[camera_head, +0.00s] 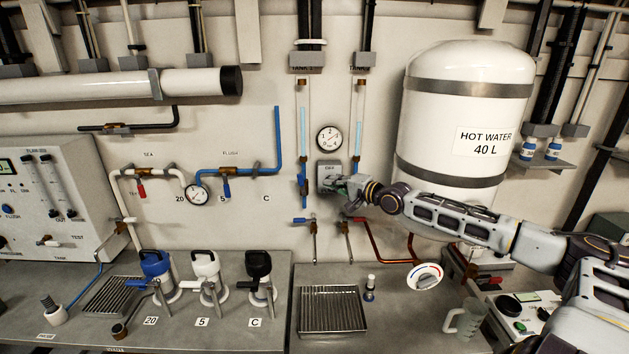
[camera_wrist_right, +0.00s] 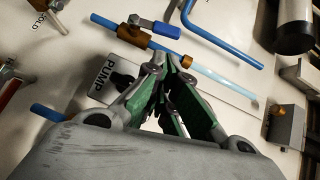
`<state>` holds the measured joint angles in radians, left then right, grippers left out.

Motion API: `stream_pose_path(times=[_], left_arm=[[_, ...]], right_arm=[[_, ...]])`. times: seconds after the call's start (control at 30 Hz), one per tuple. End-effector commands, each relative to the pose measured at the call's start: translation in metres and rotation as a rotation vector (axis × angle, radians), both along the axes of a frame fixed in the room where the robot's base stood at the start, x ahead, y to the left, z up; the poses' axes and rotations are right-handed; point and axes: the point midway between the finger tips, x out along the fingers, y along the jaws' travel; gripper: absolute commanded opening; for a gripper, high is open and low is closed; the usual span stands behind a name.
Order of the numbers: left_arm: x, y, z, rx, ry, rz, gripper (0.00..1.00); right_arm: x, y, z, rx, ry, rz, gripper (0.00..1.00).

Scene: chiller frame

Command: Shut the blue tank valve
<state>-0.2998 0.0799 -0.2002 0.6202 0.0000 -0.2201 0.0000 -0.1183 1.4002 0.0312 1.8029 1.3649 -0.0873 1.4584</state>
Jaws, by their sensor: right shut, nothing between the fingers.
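A blue-handled valve (camera_head: 303,185) sits low on the left of two upright sight tubes on the wall. In the right wrist view the blue handle (camera_wrist_right: 166,30) joins a brass body (camera_wrist_right: 132,35) and looks roughly in line with its pipe. My right gripper (camera_head: 340,184) is shut and empty, in front of the wall by the grey pump box (camera_head: 327,168), to the right of that valve. In the wrist view its fingertips (camera_wrist_right: 158,62) come together just below the blue handle, with a visible gap. My left gripper is out of view.
A hot water tank (camera_head: 468,110) stands right of the tubes, with my right arm crossing in front of its base. Blue and red taps (camera_head: 303,220) (camera_head: 357,219) sit below. A gauge (camera_head: 329,138) is above the pump box. The grey counter (camera_head: 390,330) lies below.

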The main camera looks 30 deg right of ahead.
Motion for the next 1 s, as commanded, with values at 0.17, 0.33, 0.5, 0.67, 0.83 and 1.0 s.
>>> stream_pose_path(times=[0.17,0.33,0.5,0.67,0.83,1.0], left_arm=[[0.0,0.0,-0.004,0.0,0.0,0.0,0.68],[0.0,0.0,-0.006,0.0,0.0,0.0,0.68],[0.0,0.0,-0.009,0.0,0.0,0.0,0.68],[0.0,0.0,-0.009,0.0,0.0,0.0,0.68],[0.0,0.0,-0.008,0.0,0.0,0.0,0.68],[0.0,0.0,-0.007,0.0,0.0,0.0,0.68]], right_arm=[[0.003,0.001,0.0,0.0,-0.001,0.0,0.0],[0.005,0.002,0.0,-0.001,-0.001,0.002,0.0],[0.007,0.003,0.0,-0.001,-0.002,0.003,0.0],[0.01,0.004,0.0,-0.001,-0.001,0.003,0.0],[0.014,0.003,0.0,0.001,-0.003,0.0,0.0],[0.017,0.003,-0.001,0.001,-0.003,-0.002,0.0]])
